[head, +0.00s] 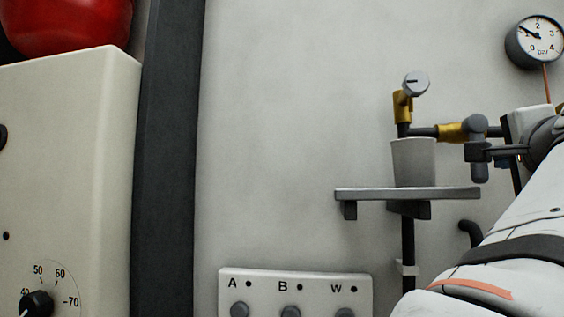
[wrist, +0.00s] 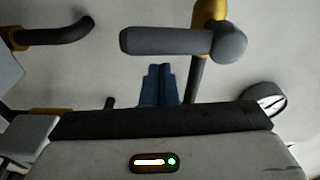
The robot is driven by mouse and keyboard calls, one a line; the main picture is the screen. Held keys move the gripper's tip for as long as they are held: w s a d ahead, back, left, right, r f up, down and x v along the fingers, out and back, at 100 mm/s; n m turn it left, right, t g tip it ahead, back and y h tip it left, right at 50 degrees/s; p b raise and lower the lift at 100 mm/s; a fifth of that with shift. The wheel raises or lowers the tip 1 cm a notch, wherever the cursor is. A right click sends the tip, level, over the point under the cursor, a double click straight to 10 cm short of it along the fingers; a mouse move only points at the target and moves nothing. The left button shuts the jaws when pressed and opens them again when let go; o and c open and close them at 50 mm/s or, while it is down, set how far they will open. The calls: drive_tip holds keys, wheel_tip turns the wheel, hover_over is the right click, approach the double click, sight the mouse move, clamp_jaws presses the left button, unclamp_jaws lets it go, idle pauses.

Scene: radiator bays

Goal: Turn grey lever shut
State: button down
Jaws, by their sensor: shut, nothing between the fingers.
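The grey lever (head: 479,168) hangs down from its hub at the right end of the brass valve (head: 454,132), crosswise to the horizontal pipe. In the wrist view the lever (wrist: 168,41) runs left from its round hub, with the brass body (wrist: 210,12) above. My gripper (wrist: 158,72) is shut and empty, its blue fingertips together just below the lever's middle in that picture. A narrow strip of wall shows between tips and lever there. In the head view my gripper is close beside the lever at the right, partly overlapping it; contact cannot be told.
A grey cup (head: 413,163) stands on a small shelf (head: 405,193) left of the lever. A slotted round knob (head: 416,84) tops the pipe's left end. A pressure gauge (head: 537,42) is at upper right. A bent pipe (head: 470,233) lies below.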

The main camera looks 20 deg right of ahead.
drive_tip(key=s+d+b+v, duration=0.1)
drive_tip(key=b+v, duration=0.2)
drive_tip(key=v, duration=0.6)
drive_tip(key=shift+s+d, duration=0.25)
drive_tip(key=shift+s, duration=0.1)
